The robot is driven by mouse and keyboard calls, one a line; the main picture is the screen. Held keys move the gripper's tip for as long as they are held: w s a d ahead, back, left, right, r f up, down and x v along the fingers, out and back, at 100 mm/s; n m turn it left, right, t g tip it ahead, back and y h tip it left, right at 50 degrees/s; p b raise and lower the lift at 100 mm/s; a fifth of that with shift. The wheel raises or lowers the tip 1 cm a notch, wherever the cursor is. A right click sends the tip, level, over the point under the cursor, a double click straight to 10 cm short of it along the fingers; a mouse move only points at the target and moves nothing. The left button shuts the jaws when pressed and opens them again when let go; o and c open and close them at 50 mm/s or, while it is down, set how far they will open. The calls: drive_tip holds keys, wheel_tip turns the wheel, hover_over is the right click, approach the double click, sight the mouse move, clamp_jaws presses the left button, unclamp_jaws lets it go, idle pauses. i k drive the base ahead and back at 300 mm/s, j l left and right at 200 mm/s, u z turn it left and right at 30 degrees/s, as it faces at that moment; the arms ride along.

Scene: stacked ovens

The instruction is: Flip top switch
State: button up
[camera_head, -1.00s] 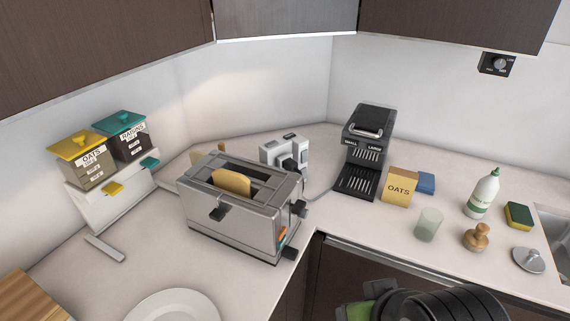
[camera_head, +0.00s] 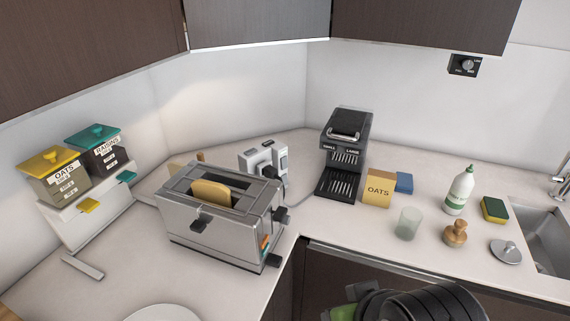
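A white socket box (camera_head: 284,160) stands on the counter behind the toaster, with a dark plug and cord in its front and small dark parts along its top. I cannot tell which of these is the top switch. A small black control panel with a round knob (camera_head: 468,66) is on the right wall. The silver toaster (camera_head: 185,222) holds a slice of bread (camera_head: 211,193) and has dark levers and knobs on its near and right sides. My gripper's fingers are not in view; only a dark part of my arm shows at the bottom.
A black coffee machine (camera_head: 347,130), an oats box (camera_head: 377,188), a glass (camera_head: 410,223), a bottle (camera_head: 459,190) and a sponge (camera_head: 494,208) stand right of the toaster. A sink (camera_head: 543,240) is at far right. The oats and raisins dispenser (camera_head: 72,222) stands left.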

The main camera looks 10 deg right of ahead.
sight(284, 160)
drive_tip(key=l+u, duration=0.35)
drive_tip(key=i+l+u, duration=0.1)
drive_tip(key=l+u, duration=0.15)
drive_tip(key=u, duration=0.15)
drive_tip(key=l+u, duration=0.35)
drive_tip(key=i+u, duration=0.15)
